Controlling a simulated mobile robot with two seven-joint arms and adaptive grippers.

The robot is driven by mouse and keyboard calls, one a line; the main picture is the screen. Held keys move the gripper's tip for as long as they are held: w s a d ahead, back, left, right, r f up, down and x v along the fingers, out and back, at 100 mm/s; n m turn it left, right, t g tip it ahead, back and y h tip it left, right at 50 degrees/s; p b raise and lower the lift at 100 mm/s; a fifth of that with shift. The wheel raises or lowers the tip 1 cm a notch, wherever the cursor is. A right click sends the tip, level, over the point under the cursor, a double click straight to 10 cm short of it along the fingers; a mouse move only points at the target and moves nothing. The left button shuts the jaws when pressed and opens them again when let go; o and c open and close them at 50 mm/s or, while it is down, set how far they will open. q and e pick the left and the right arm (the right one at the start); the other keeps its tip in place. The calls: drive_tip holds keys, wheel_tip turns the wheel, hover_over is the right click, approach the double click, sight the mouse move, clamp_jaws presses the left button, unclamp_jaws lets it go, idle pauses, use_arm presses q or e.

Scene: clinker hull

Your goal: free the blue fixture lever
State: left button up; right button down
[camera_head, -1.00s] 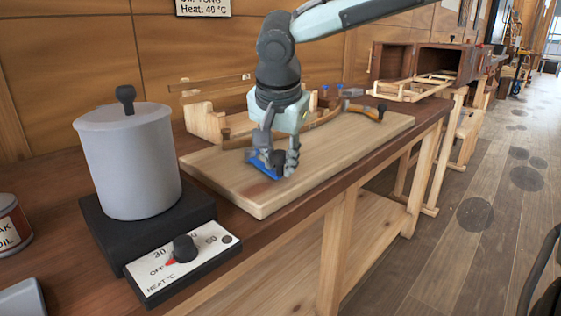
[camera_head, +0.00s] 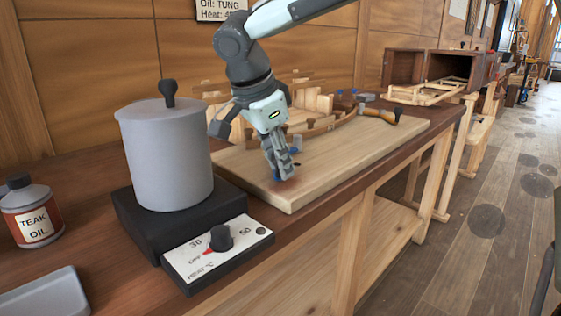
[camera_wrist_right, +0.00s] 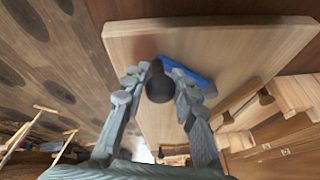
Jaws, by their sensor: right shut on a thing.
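The blue fixture lever (camera_wrist_right: 196,71) sits on the pale wooden board (camera_head: 345,150). In the right wrist view it is a blue bar with a dark round knob (camera_wrist_right: 159,86) at one end. My right gripper (camera_head: 281,172) is shut on the knob end, with one finger on each side in the wrist view (camera_wrist_right: 159,83). In the head view the fingers point down at the near left part of the board and hide most of the lever. Only small bits of blue show beside them. My left gripper is not in view.
A grey lidded pot (camera_head: 168,155) stands on a black heater with a control panel (camera_head: 218,250) left of the board. A teak oil can (camera_head: 33,212) is at far left. A wooden fixture with a curved strip (camera_head: 325,125) and a wood-handled tool (camera_head: 384,115) are behind my gripper.

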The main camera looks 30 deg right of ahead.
drive_tip(key=shift+a, duration=0.1)
drive_tip(key=c, duration=1.6)
unclamp_jaws()
drive_tip(key=o, duration=0.4)
drive_tip(key=shift+a+r, duration=0.1)
drive_tip(key=shift+r, duration=0.1)
drive_tip(key=v, duration=1.1)
drive_tip(key=shift+r, duration=0.3)
